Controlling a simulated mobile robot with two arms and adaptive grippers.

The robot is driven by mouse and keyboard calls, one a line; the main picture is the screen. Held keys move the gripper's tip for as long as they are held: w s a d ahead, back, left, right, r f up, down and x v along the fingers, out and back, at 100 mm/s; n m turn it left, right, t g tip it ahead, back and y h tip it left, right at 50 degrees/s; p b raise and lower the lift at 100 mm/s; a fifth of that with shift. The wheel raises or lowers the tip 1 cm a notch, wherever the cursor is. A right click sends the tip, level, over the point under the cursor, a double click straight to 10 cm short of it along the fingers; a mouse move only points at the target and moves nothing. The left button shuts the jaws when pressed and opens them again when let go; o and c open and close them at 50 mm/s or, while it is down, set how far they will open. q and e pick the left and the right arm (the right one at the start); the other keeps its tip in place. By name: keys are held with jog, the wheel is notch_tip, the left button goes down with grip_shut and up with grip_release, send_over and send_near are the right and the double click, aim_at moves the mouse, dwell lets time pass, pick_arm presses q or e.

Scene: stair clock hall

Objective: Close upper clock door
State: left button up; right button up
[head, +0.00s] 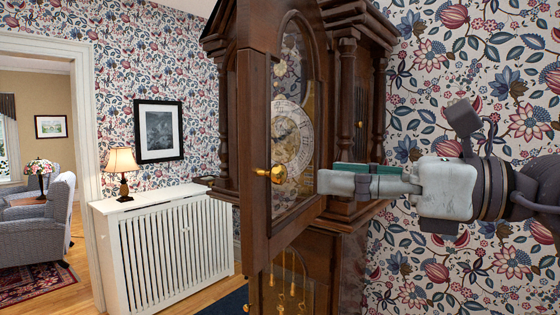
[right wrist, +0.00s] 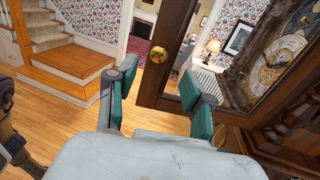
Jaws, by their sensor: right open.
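The tall dark wooden clock's upper door (head: 256,140) is swung open, its glazed frame standing out from the case. The dial (head: 291,140) shows through its glass. A brass knob (head: 275,174) sits on the door's left stile. My right gripper (head: 324,182) points left, in front of the door's right part, to the right of the knob. In the right wrist view my right gripper (right wrist: 160,78) has its two teal-padded fingers apart and empty. The knob (right wrist: 157,54) on the door (right wrist: 168,40) appears beyond and between the fingertips, not touched. My left gripper is not in view.
A white radiator cover (head: 170,250) with a lamp (head: 122,172) stands left of the clock. Below, the clock's lower case (head: 320,262) shows hanging brass weights. The wooden stairs (right wrist: 72,60) stand at the left in the right wrist view, with open floor (right wrist: 75,135) in front.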

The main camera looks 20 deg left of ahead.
aim_at(285, 172)
jog(key=a, duration=0.2)
jog(key=a+p, duration=0.1)
jog(key=a, duration=0.2)
jog(key=w+a+p, duration=0.1)
jog(key=a, duration=0.1)
jog(key=shift+a+r, duration=0.15)
jog(key=shift+a, duration=0.15)
jog(key=shift+a+p, duration=0.35)
jog(key=shift+a, duration=0.15)
grip_shut()
